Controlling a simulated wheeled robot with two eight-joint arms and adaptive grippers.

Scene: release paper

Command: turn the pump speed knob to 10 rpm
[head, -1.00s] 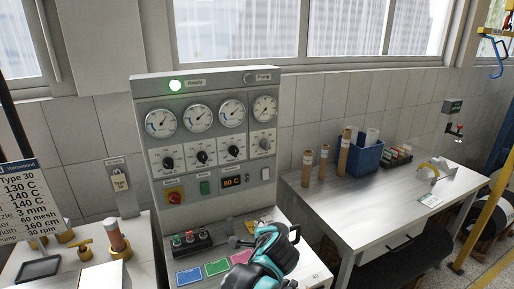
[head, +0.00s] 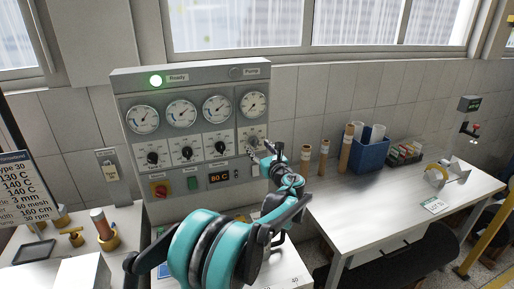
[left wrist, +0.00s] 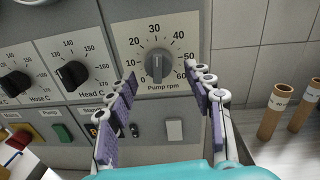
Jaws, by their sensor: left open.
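The grey pump rpm knob (left wrist: 158,66) sits on a white dial plate marked 0 to 60 in the left wrist view. Its ridge looks roughly upright, but I cannot read the exact setting. In the head view the knob (head: 252,141) is at the panel's right end, close behind my gripper. My left gripper (head: 267,153) is open and empty in front of the panel. In the left wrist view its two fingers (left wrist: 166,84) spread to either side below the knob, apart from it. My right gripper is not in view.
Black heater knobs (left wrist: 72,75) stand left of the pump knob. A white switch (left wrist: 174,130) and green button (left wrist: 62,133) are below. A side table (head: 400,195) with cardboard tubes and a blue bin (head: 369,152) stands right.

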